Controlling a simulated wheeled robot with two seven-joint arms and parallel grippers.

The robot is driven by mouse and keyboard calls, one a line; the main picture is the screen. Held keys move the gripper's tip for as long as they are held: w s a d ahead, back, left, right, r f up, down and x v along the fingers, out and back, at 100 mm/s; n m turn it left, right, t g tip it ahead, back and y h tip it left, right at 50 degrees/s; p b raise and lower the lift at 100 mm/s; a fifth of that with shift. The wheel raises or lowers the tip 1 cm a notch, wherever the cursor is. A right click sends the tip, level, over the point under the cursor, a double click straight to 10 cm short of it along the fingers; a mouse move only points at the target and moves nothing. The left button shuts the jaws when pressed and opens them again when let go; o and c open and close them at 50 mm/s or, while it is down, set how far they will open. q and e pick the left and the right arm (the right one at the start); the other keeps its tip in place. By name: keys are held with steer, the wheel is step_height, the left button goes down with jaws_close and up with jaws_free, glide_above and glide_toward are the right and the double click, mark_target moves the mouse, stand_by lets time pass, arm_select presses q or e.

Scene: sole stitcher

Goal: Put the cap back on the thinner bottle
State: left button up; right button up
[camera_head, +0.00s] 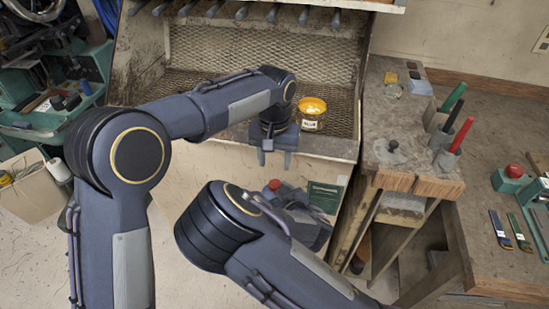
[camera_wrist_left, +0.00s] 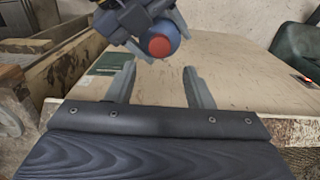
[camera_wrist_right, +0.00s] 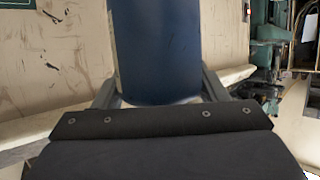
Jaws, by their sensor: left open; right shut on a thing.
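A dark blue cylindrical bottle (camera_wrist_right: 157,50) stands between the fingers of my right gripper (camera_wrist_right: 158,95), which is shut on it. In the left wrist view its round reddish end (camera_wrist_left: 159,47) faces my left gripper; I cannot tell whether this is a cap or the bare top. The reddish end (camera_head: 274,184) also shows in the head view, just below my left gripper. My left gripper (camera_head: 275,157) is open, its fingers pointing down, with nothing between them. It is apart from the bottle. No loose cap can be made out.
A glue jar (camera_head: 311,122) with a yellow top stands on the tray edge behind my left gripper. A wooden bench (camera_head: 412,160) with tools stands to the right. The pale surface at left is mostly clear.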

mark_target(275, 183)
arm_select(q)
steer(key=shift+f, duration=4.05)
steer(key=c, duration=1)
steer(key=o, duration=1.1)
steer(key=shift+o, duration=0.2)
steer(key=shift+r, duration=0.1)
step_height(275, 183, up, 12)
